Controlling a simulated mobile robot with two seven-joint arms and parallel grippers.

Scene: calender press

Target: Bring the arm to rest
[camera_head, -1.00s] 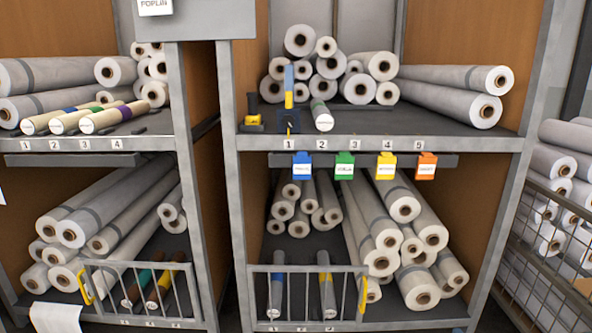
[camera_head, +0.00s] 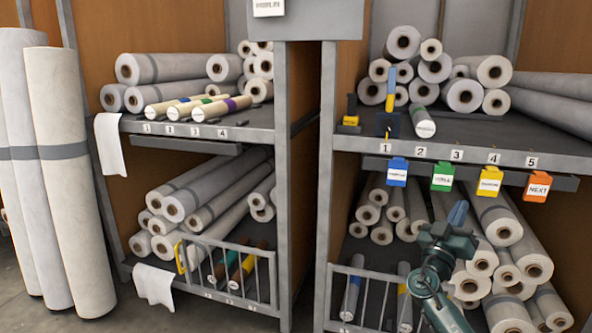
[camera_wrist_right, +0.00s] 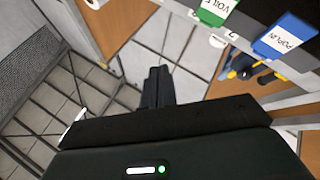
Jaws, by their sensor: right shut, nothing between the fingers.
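My right arm, dark teal, rises from the bottom edge in the head view, in front of the lower right shelf bay. Its gripper (camera_head: 458,213) points up and away, with several white rolls behind it. In the right wrist view the two dark fingers (camera_wrist_right: 157,86) lie together, shut with nothing between them. They hang in free space, apart from the shelf. My left gripper is not in either view.
Hanging tags, blue (camera_head: 397,172), green (camera_head: 442,177), yellow (camera_head: 490,181) and orange (camera_head: 537,186), line the shelf edge close to my right arm. A wire gate (camera_head: 362,295) stands below. Tall upright rolls (camera_head: 75,180) stand at left. Open floor shows at lower left.

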